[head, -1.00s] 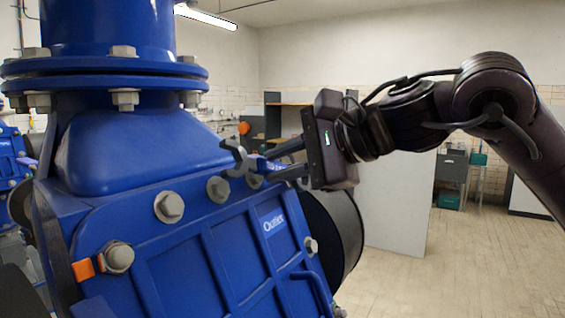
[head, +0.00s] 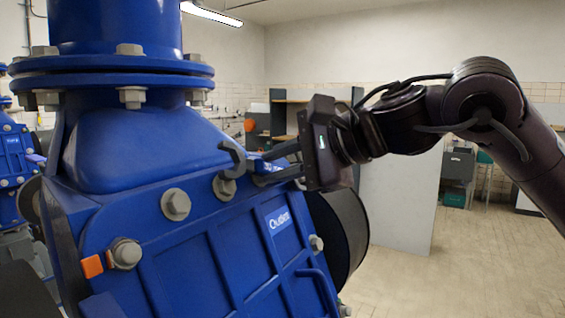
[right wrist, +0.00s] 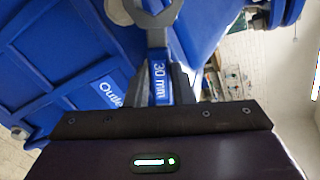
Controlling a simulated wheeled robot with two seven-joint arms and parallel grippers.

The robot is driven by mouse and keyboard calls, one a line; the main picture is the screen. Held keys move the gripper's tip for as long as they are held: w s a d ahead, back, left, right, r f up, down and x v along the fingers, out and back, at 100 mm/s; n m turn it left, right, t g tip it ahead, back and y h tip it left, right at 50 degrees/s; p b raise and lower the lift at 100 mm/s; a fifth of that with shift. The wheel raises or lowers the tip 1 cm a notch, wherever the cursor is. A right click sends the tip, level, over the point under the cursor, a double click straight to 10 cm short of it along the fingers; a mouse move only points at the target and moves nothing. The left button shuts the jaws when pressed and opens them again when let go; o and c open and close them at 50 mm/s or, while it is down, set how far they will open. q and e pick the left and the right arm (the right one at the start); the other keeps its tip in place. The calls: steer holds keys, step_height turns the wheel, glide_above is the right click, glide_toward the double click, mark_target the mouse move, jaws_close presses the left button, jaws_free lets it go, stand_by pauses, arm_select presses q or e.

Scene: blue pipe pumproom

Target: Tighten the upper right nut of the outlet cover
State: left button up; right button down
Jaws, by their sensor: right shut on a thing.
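My right gripper (head: 282,164) is shut on an open-ended wrench, reaching in from the right. The wrench has a grey open jaw (head: 236,160) and a blue handle marked 30 mm, which also shows in the right wrist view (right wrist: 160,82). The blue outlet cover (head: 240,240) carries a white "Outlet" label. A grey nut (head: 224,187) on its upper edge lies just below the wrench jaw. I cannot tell whether they touch. Another nut (head: 175,204) is further left. The cover's edge behind the wrench handle is partly hidden. My left gripper is not in view.
The pump's flanged blue pipe (head: 112,65) rises at the upper left, with bolts on its flange. An orange tag (head: 92,266) sits beside a left nut (head: 125,254). A dark round part (head: 340,235) is right of the cover. The floor (head: 440,265) at right is open.

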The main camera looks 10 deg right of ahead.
steer(key=shift+w+a+f, duration=0.1)
steer(key=shift+w+a, duration=0.2)
steer(key=shift+w+r+m+p, duration=0.35)
steer(key=shift+r+m+p, duration=0.35)
steer(key=shift+p, duration=0.2)
steer(key=shift+w+d+r+m+p, duration=0.1)
steer(key=shift+w+r+m+p, duration=0.3)
steer(key=shift+m+p, duration=0.35)
steer(key=shift+w+d+r+m+p, duration=0.15)
steer(key=shift+w+r+m+p, duration=0.2)
steer(key=shift+r+m+p, duration=0.35)
steer(key=shift+f+m+b, duration=0.25)
steer(key=shift+f+b, duration=0.05)
steer(key=shift+f, duration=0.1)
steer(key=shift+w+d+r+m+p, duration=0.2)
steer(key=shift+w+r+m+p, duration=0.2)
steer(key=shift+m+p, duration=0.25)
steer(key=shift+f, duration=0.1)
